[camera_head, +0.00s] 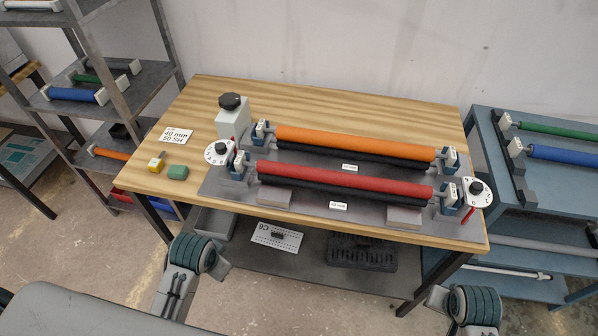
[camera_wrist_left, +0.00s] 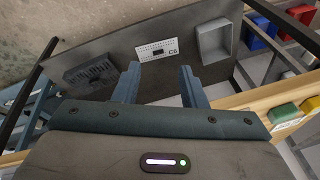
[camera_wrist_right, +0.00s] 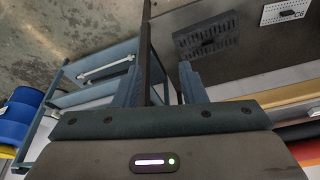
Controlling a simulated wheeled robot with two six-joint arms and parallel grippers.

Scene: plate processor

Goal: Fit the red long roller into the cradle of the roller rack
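The red long roller (camera_head: 345,180) lies level in the front of the plate processor on the wooden table, above a black roller, its ends at the blue-and-white end blocks. The blue rack (camera_head: 485,112) at the right edge holds long rollers on a dark support (camera_head: 521,170); the support's front part looks bare, and its right side is cut off. My left gripper (camera_wrist_left: 158,70) is open and empty, in front of the table. My right gripper (camera_wrist_right: 159,72) is open and empty, also in front of the table. Neither gripper touches the red roller.
An orange roller (camera_head: 355,143) lies behind the red one. Dials (camera_head: 218,152) and (camera_head: 477,191) flank the processor. A green roller (camera_head: 562,131) and blue roller (camera_head: 565,155) occupy the right rack. Shelves (camera_head: 65,102) with shorter rollers stand left. Yellow and green blocks (camera_head: 177,172) lie on the table.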

